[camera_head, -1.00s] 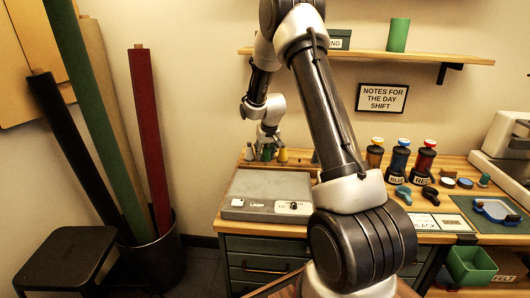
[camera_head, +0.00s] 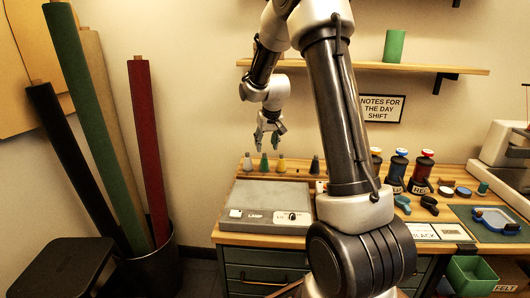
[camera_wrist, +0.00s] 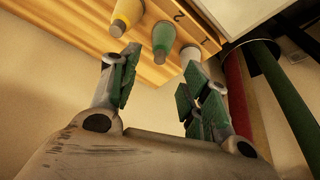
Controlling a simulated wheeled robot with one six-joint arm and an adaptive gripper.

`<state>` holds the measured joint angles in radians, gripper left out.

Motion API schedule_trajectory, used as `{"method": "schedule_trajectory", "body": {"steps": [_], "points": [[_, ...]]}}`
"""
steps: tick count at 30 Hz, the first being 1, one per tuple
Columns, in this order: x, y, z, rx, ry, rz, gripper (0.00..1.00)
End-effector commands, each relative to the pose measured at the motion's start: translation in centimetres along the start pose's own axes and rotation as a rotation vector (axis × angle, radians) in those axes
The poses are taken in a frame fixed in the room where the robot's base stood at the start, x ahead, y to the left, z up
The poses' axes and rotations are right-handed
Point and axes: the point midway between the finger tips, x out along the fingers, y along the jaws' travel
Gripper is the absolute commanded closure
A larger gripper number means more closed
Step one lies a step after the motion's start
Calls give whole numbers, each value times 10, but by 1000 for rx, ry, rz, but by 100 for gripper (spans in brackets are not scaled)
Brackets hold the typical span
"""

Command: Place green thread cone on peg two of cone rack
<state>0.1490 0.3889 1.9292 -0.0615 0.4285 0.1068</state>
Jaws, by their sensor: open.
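The green thread cone (camera_head: 264,163) stands upright on the cone rack (camera_head: 300,172) at the back of the table, between a white cone (camera_head: 248,162) and a yellow cone (camera_head: 281,164). My gripper (camera_head: 268,148) is open and empty, pointing down just above the green cone and apart from it. In the wrist view the green cone (camera_wrist: 163,38) shows beyond the two spread fingers (camera_wrist: 157,85), beside the rack's mark "2". The white cone is beside the mark "1". The pegs under the cones are hidden.
A blue-grey cone (camera_head: 314,166) stands farther right on the rack. A grey lamp box (camera_head: 268,195) lies in front of the rack. A shelf (camera_head: 365,67) with a green cylinder (camera_head: 395,46) is above.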

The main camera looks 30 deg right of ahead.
Motion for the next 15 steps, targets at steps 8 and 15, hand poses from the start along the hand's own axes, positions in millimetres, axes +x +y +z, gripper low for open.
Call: {"method": "schedule_trajectory", "body": {"steps": [8, 15], "points": [[-71, -8, 23, -22, 6, -9, 54], [-197, -20, 122, -88, -1, -35, 54]]}}
